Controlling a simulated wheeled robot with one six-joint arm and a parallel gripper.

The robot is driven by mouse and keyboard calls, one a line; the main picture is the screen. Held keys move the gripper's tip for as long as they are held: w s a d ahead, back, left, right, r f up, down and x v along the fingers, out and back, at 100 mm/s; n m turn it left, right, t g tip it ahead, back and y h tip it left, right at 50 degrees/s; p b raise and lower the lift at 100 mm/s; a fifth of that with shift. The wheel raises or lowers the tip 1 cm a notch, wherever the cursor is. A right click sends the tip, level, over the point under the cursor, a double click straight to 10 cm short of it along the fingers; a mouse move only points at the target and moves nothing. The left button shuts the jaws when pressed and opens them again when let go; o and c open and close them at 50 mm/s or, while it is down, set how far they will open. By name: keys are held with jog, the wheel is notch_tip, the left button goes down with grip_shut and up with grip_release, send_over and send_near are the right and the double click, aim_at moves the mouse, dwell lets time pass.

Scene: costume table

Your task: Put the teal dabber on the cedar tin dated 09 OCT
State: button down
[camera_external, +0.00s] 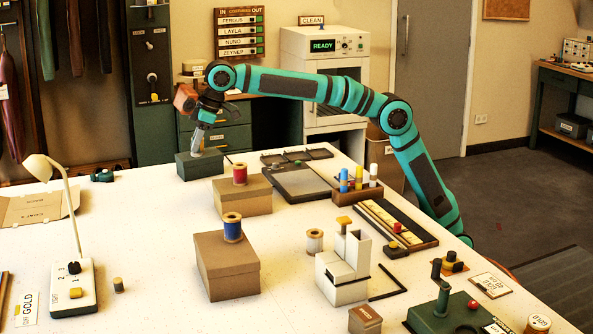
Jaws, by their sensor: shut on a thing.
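My gripper (199,124) points down at the back left of the table, shut on a slim, pale upright thing (197,144). It looks like a dabber, but its teal part cannot be made out. Its lower end is right over the top of a dark green box-shaped tin (200,167); whether it touches is not clear. No date can be read on this tin. Two brown boxes stand nearer: one (242,197) with a red spool (240,174) on top, one (227,270) with a blue spool (232,227) on top.
A wooden rack (357,195) holds blue, yellow and white cylinders. A grey tray (297,181) lies behind it. A lamp (72,210) stands at the left, a pale block stand (342,275) at the front. The table's left middle is clear.

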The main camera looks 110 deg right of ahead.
jog(key=a+n+y, duration=0.1)
jog(key=a+n, duration=0.1)
jog(key=a, duration=1.1)
jog(key=a+n+y, duration=0.1)
jog(key=a+n, duration=0.2)
jog(key=a, duration=1)
jog(key=a+n+y, duration=0.1)
jog(key=a+n, duration=0.1)
jog(key=a, duration=1.1)
jog(key=shift+a+r+n, duration=0.15)
jog(key=shift+n, duration=0.25)
jog(key=s+a+n+g+y, duration=0.1)
jog(key=s+a+n, duration=0.15)
jog(key=a, duration=0.65)
jog(key=s+a+n+g, duration=0.1)
jog(key=s+a, duration=0.3)
jog(key=a, duration=0.6)
jog(key=n, duration=0.4)
send_over(366, 318)
jog(key=d, duration=0.2)
jog(key=shift+g+y, duration=0.3)
jog(key=shift+g, duration=0.1)
jog(key=shift+s+a+f, duration=0.1)
jog(key=shift+s+f, duration=0.1)
jog(key=shift+f, duration=2.3)
jog(key=shift+s+a+f, duration=0.1)
jog(key=shift+s+f, duration=0.05)
jog(key=shift+f, duration=2.35)
